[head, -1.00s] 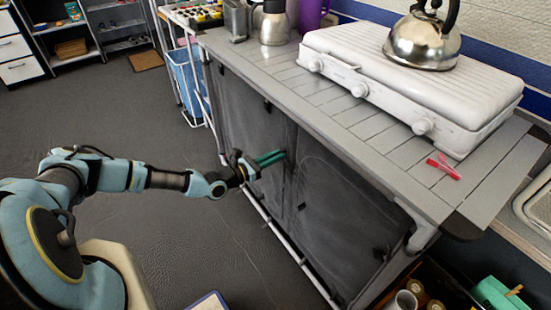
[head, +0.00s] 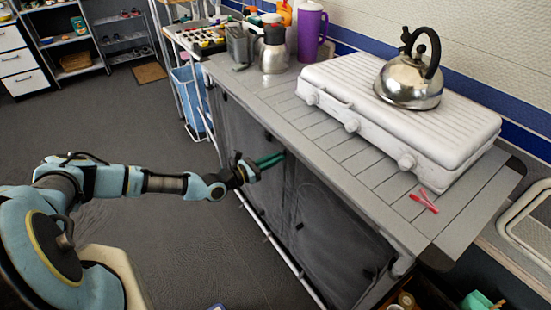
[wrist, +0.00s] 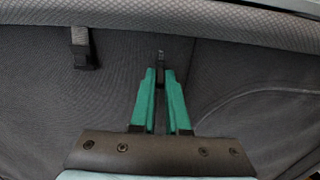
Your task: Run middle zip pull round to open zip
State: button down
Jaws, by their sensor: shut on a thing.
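The grey fabric front of the counter unit (head: 318,215) hangs below the countertop. My gripper (head: 284,155) reaches it near its top, just under the counter edge. In the wrist view, the green fingers of my gripper (wrist: 161,75) are close together around a small dark zip pull (wrist: 161,56), with its tip showing above them. A vertical seam runs down the fabric by the fingers. A curved seam line shows on the fabric to the right. The fingers hide most of the pull, and I cannot tell how far the zip is open.
A dark strap with a buckle (wrist: 82,47) hangs left of my gripper. Above are the slatted countertop (head: 300,122), a white stove (head: 400,115) with a kettle (head: 411,80), and a red-pink item (head: 425,201). A white rail (head: 280,250) runs low along the unit. The floor at left is clear.

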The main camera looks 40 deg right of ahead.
jog(key=shift+r, duration=0.3)
jog(key=c, duration=1.2)
grip_release()
jog(key=o, duration=0.3)
jog(key=shift+f, duration=0.1)
jog(key=a+b, duration=0.2)
jog(key=a, duration=0.8)
jog(key=shift+w+a, duration=0.35)
jog(key=shift+a, duration=0.05)
